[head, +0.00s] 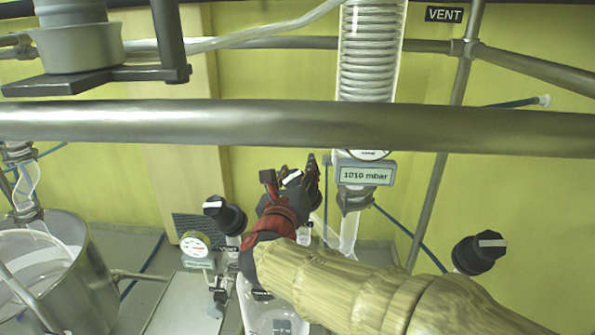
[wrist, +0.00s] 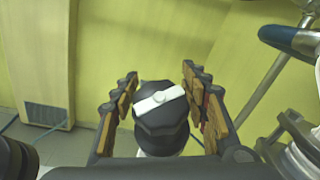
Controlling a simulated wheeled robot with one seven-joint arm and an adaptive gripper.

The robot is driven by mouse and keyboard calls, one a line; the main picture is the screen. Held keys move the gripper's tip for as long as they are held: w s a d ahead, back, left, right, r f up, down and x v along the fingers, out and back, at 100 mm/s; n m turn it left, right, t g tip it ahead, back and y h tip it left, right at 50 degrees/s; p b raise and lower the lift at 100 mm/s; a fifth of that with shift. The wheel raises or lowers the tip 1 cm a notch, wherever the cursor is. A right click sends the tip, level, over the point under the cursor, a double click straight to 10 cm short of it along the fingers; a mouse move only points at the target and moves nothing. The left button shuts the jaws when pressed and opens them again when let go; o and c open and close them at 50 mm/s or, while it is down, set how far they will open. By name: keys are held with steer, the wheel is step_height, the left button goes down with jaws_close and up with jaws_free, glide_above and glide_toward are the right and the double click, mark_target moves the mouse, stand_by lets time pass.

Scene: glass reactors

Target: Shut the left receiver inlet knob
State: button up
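A black knob (wrist: 162,115) with a white bar across its top stands between the fingers of my gripper (wrist: 158,76) in the wrist view. The white bar is tilted, its right end higher. The fingers stand apart on either side of the knob, with narrow gaps showing. In the head view my gripper (head: 290,170) is at the middle, and the knob's white bar (head: 292,177) shows between the fingers; the rest of that knob is mostly hidden. No label shows which valve this knob belongs to.
Another black knob (head: 224,213) stands just left of my gripper, above a round gauge (head: 195,244). A third black knob (head: 480,252) is at the right. A horizontal steel bar (head: 300,122) crosses above my gripper. A pressure display (head: 365,175) reads 1010 mbar.

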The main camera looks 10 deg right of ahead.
steer(key=c, duration=0.9)
steer(key=shift+c, duration=0.6)
